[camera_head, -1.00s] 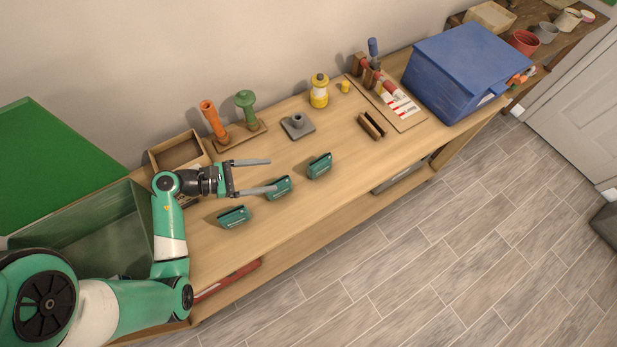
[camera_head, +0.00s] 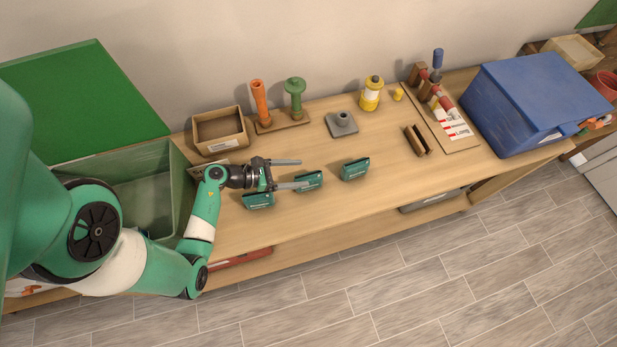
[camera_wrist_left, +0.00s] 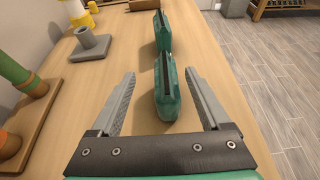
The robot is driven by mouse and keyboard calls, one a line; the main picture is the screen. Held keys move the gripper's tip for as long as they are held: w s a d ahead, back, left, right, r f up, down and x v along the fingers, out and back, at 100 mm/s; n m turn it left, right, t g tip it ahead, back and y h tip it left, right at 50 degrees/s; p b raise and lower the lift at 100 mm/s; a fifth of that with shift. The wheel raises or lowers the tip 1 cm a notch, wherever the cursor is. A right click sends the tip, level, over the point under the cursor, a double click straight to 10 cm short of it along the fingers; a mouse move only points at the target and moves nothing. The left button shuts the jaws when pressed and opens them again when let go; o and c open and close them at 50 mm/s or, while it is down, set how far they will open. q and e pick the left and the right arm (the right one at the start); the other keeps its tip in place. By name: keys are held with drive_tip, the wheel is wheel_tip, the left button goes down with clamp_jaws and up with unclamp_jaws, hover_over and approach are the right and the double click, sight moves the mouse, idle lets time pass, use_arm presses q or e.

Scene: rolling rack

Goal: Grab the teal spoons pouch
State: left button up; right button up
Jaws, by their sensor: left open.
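Three similar teal pouches stand in a row on the wooden bench: a near-left one (camera_head: 258,202), a middle one (camera_head: 312,180) and a right one (camera_head: 355,169). Their labels are too small to read, so I cannot tell which holds spoons. My left gripper (camera_head: 303,173) is open and empty above the bench, its lower finger overlapping the middle pouch in the head view. In the left wrist view, one pouch (camera_wrist_left: 166,97) lies ahead between the open fingers of the gripper (camera_wrist_left: 160,76), and another pouch (camera_wrist_left: 161,32) stands beyond it. My right gripper is not in view.
An open green bin (camera_head: 145,205) stands left, and a small cardboard box (camera_head: 220,130) behind the gripper. Orange and green pegs (camera_head: 295,98), a grey base (camera_head: 341,124), a yellow bottle (camera_head: 371,93) and a brown holder (camera_head: 417,140) line the back. A blue box (camera_head: 530,100) sits right.

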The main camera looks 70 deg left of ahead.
sight(307, 175)
use_arm(q)
drive_tip(key=x, duration=0.2)
drive_tip(key=d+x, duration=0.1)
drive_tip(key=x, duration=0.1)
drive_tip(key=shift+w+f, duration=0.1)
drive_tip(key=shift+w, duration=0.15)
drive_tip(key=shift+w+a+f, duration=0.1)
drive_tip(key=shift+w, duration=0.3)
clamp_jaws()
